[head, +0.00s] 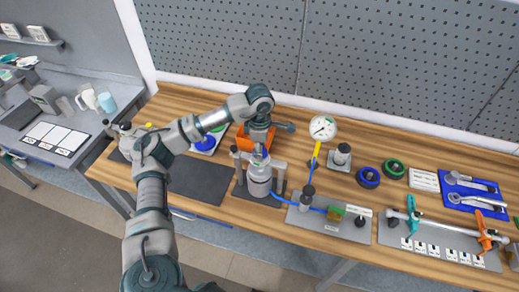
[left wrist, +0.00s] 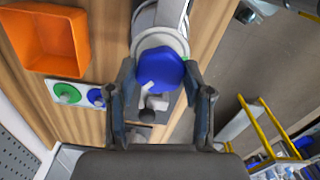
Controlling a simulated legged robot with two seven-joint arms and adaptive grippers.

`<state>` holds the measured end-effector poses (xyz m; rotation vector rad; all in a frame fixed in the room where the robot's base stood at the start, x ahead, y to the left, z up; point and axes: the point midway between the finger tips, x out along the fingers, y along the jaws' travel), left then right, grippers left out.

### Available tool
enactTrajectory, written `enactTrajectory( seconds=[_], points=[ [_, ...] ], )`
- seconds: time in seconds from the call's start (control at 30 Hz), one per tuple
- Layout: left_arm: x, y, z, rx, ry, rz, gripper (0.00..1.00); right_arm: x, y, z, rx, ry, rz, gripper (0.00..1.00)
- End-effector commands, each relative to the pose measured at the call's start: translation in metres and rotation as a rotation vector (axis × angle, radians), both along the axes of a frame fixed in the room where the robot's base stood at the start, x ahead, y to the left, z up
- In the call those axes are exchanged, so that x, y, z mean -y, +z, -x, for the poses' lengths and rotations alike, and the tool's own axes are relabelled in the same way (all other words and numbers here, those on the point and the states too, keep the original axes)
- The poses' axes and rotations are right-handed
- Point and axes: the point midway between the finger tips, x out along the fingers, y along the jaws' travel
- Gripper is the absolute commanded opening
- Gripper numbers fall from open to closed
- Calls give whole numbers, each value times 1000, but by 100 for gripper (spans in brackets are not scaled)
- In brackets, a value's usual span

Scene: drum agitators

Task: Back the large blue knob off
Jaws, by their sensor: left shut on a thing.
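The large blue knob (left wrist: 160,70) sits on top of a grey-white cylindrical vessel (head: 259,181) on the workbench. In the left wrist view it lies between the two dark fingers of my left gripper (left wrist: 160,78), one finger on each side, and the gripper is shut on it. A white mark shows on the knob's lower left edge. In the head view my left gripper (head: 259,146) points down over the vessel and mostly hides the knob. My right gripper is not in view.
An orange bin (head: 243,139) stands just behind the vessel. A dial gauge (head: 322,127), a grey plate with a blue hose (head: 325,218) and blue and green rings (head: 367,177) lie to the right. A dark mat (head: 200,182) lies to the left, clear.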

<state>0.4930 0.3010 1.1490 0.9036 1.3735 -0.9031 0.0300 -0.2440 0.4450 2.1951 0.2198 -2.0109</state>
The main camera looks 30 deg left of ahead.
Motion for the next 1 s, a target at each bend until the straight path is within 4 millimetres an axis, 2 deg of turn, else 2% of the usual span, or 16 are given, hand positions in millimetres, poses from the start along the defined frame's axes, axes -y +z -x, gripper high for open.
enactTrajectory(
  seconds=[0.17, 0.2, 0.27, 0.3, 0.67, 0.77, 1.0],
  points=[
    [0, -3, 0, -4, -2, 0, 16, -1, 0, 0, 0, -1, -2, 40],
    [1, -3, 0, -4, -2, 0, 58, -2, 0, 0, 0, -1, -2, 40],
    [0, -3, 0, -4, -2, -1, 73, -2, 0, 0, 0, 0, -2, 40],
    [0, -2, 0, -4, -2, -1, 76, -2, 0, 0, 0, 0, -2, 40],
    [1, 5, 1, 0, -2, 0, 76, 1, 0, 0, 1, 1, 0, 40],
    [1, 19, 0, 4, -2, 1, 76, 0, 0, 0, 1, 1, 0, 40],
    [0, 74, -1, 3, -2, 1, 76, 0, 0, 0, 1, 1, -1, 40]
  ],
)
